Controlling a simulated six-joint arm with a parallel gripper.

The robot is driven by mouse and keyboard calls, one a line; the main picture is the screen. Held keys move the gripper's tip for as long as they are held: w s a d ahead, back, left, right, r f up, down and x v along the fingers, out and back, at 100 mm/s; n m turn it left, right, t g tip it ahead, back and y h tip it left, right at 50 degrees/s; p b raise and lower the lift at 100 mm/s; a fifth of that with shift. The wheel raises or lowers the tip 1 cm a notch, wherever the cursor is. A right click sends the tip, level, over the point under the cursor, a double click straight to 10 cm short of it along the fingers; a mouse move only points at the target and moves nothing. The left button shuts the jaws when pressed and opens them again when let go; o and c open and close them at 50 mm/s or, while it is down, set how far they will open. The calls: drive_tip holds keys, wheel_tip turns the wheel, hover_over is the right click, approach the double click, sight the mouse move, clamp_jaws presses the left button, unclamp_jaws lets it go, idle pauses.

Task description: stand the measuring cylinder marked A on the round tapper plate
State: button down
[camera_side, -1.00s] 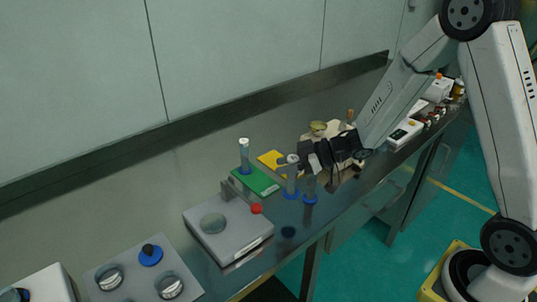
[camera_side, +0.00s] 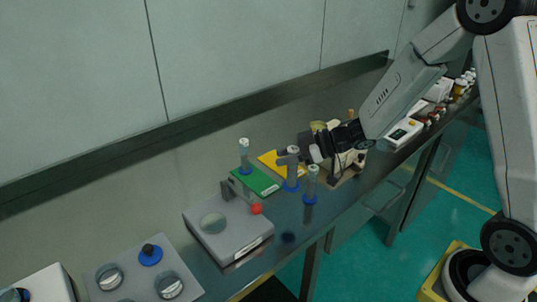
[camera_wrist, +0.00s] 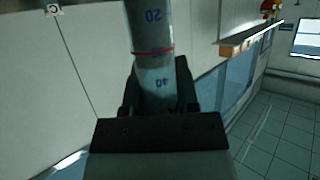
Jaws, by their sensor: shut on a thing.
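My gripper (camera_side: 291,157) is shut on a clear measuring cylinder (camera_side: 292,172) with a blue base. It is upright, slightly above the bench. In the wrist view the held cylinder (camera_wrist: 150,30) shows the marks 20 and 40 and a red line. Its letter cannot be read, so I cannot tell if it is A. The round tapper plate (camera_side: 213,223) is a grey disc on top of a grey box (camera_side: 235,243) to the left, with nothing on it.
A second cylinder (camera_side: 311,184) stands close in front of the held one. A third (camera_side: 244,155) stands on a green mat (camera_side: 262,184), with a yellow mat (camera_side: 270,158) behind. A red knob (camera_side: 256,209) is on the grey box.

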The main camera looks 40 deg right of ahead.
drive_tip(key=shift+a+r, duration=0.1)
drive_tip(key=s+a+r+m+t+h, duration=0.3)
drive_tip(key=a+r, duration=0.4)
drive_tip(key=a, duration=0.6)
drive_tip(key=shift+s+a+r+m+h, duration=0.25)
drive_tip(key=shift+s+m+h, duration=0.45)
drive_tip(key=shift+s, duration=0.5)
drive_tip(key=shift+w+a+f, duration=0.1)
drive_tip(key=shift+w, duration=0.05)
drive_tip(key=s+d+f+x, duration=0.1)
drive_tip(key=f+x, duration=0.2)
drive_tip(key=x, duration=1.2)
drive_tip(key=shift+w+f, duration=0.3)
